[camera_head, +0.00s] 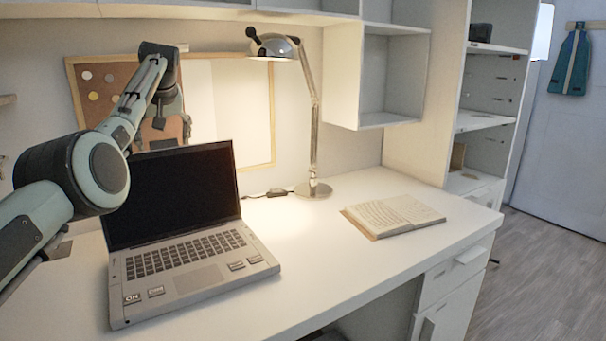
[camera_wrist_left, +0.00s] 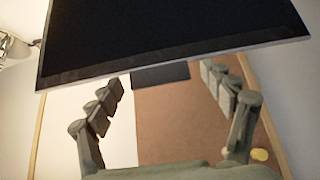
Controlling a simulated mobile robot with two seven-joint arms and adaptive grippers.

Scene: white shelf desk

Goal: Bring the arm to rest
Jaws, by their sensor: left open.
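My left arm comes in from the left in the head view and reaches up above and behind the laptop. Its gripper (camera_head: 172,126) hangs over the laptop's top edge, in front of the pinboard and partly hard to make out. In the left wrist view the two jointed fingers (camera_wrist_left: 162,84) stand wide apart with nothing between them. My right gripper is in neither view.
The open laptop (camera_head: 190,280) stands on the white desk (camera_head: 325,262), its dark screen (camera_wrist_left: 165,40) close in the left wrist view. A lamp (camera_head: 314,150), open book (camera_head: 394,215), pinboard (camera_head: 268,150) and wall shelf (camera_head: 392,122) are nearby. Desk between laptop and book is clear.

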